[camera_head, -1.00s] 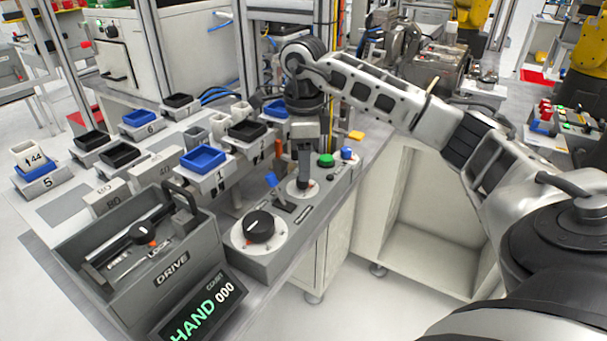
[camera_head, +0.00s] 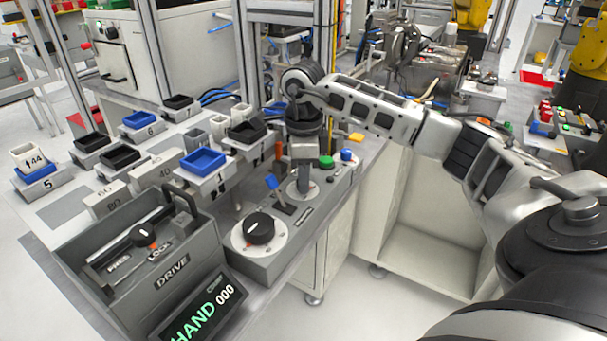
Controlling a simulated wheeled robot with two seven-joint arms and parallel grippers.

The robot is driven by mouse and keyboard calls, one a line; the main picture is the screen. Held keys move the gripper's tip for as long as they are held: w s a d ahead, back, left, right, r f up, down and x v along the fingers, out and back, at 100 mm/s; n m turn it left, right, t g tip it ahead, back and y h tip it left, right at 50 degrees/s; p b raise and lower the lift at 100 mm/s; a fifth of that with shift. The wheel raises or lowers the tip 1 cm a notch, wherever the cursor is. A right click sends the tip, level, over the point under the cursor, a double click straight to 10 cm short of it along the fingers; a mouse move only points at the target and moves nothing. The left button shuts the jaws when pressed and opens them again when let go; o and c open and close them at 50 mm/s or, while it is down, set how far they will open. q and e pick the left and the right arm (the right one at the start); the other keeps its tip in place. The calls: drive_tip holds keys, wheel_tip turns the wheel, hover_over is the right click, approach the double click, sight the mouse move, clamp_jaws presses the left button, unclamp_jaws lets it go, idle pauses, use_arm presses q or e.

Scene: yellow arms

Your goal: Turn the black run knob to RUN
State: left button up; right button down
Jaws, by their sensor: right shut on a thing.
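My right gripper (camera_head: 304,187) points straight down over a small white dial plate (camera_head: 291,190) on the grey control panel. It is shut on the black run knob at that dial. The fingers hide the knob almost wholly, so I cannot read where it points. A larger black knob (camera_head: 260,228) with a white mark sits apart on a round white dial nearer to me. The display (camera_head: 205,309) in front reads HAND 000. My left gripper is not in view.
A blue-tipped lever (camera_head: 275,184) stands just left of my right gripper. A green button (camera_head: 326,161) and a blue button (camera_head: 347,155) sit to its right. The grey DRIVE box (camera_head: 172,272) and several small trays are at the left.

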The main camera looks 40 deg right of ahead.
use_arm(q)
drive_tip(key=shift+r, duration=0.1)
use_arm(e)
drive_tip(key=shift+m, duration=0.3)
drive_tip(key=m, duration=0.3)
drive_tip(key=shift+r+m+p, duration=0.1)
drive_tip(key=shift+m+p, duration=0.2)
drive_tip(key=shift+p, duration=0.1)
drive_tip(key=m, duration=0.3)
drive_tip(key=shift+m, duration=0.3)
drive_tip(key=m+p, duration=0.1)
drive_tip(key=m, duration=0.1)
drive_tip(key=shift+m, duration=0.4)
drive_tip(key=m, duration=0.4)
drive_tip(key=shift+a+p, duration=0.1)
drive_tip(key=shift+p, duration=0.25)
drive_tip(key=shift+m, duration=1.5)
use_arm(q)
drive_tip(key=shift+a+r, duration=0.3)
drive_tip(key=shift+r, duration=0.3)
use_arm(e)
drive_tip(key=shift+m, duration=0.3)
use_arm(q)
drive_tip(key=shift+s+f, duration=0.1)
